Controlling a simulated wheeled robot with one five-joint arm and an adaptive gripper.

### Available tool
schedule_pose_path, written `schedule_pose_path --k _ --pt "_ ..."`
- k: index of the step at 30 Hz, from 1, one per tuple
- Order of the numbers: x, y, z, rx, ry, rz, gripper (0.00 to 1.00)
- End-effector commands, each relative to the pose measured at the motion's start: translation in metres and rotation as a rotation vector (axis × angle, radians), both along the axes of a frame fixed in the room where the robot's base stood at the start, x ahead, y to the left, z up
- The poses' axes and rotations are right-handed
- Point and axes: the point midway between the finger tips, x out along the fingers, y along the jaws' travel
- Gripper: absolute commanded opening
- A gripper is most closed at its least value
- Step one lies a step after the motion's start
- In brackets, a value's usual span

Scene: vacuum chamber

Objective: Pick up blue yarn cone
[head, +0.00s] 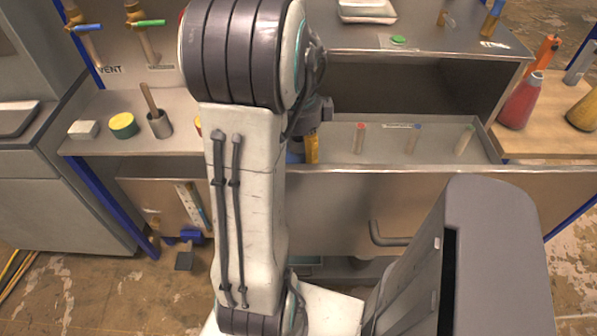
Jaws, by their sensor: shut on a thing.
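My arm fills the middle of the head view and hides most of my gripper (318,112). Only a dark grey part of it shows, just right of the arm, above the metal tray. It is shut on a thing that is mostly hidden. A small blue patch, which looks like part of the blue yarn cone (295,153), shows below it beside the arm. Its full shape, and whether it touches the tray, cannot be seen.
A yellow-orange upright object (312,149) is close beside the blue patch. Small capped tubes (361,138) stand in the metal tray (400,165).

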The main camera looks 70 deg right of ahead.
Motion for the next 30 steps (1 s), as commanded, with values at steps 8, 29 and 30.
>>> schedule_pose_path --k 8,29,30 --pt "0.000 0.000 0.000 0.001 0.000 0.000 0.30" --pt "0.000 -0.001 0.055 -0.005 -0.001 0.000 0.27" --pt "0.000 -0.001 0.062 -0.006 -0.001 0.000 0.27"
